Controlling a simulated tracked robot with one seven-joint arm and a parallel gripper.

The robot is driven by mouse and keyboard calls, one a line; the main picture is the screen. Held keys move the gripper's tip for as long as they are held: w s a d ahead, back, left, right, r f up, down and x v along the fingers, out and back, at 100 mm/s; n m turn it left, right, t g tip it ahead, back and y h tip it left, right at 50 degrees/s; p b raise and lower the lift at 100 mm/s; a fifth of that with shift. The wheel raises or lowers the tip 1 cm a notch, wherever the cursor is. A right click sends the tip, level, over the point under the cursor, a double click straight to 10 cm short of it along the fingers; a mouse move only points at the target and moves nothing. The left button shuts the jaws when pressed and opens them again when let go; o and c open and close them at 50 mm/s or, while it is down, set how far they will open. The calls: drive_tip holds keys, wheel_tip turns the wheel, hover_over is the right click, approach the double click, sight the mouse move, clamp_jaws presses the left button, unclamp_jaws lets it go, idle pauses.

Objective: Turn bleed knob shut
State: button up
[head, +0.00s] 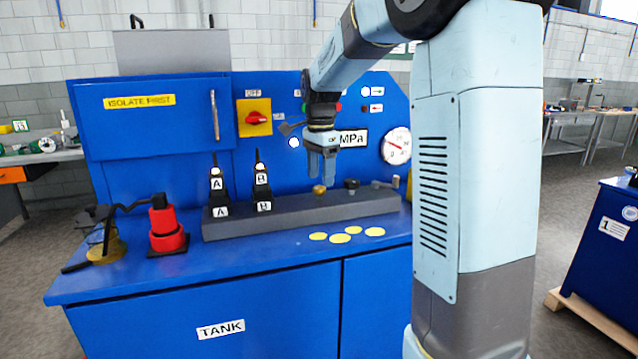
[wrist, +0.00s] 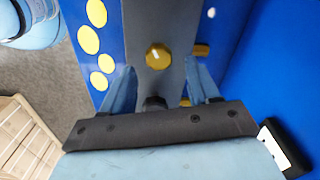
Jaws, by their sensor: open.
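A small round brass knob (head: 319,189) sits on the grey manifold block (head: 290,213) on the blue bench; it also shows in the wrist view (wrist: 158,56). A black knob (head: 352,186) stands to its right, partly visible in the wrist view (wrist: 155,103) near the gripper's base. No label shows which is the bleed knob. My gripper (head: 320,178) points down, open and empty, just above the brass knob in the head view. In the wrist view its two fingers stand apart and the brass knob appears beyond the gap between them.
Black levers marked A (head: 217,190) and B (head: 262,188) stand on the block's left part. A red jack-like item (head: 167,229) is at the left. Several yellow discs (head: 340,238) mark the bench front. A gauge (head: 397,146) and a red-yellow switch (head: 256,117) are on the back panel.

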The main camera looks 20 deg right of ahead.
sight(319, 190)
drive_tip(key=shift+f, duration=1.5)
drive_tip(key=shift+c, duration=0.3)
drive_tip(key=c, duration=0.9)
drive_tip(key=shift+a, duration=0.2)
drive_tip(key=shift+c, duration=0.4)
drive_tip(key=shift+d, duration=0.1)
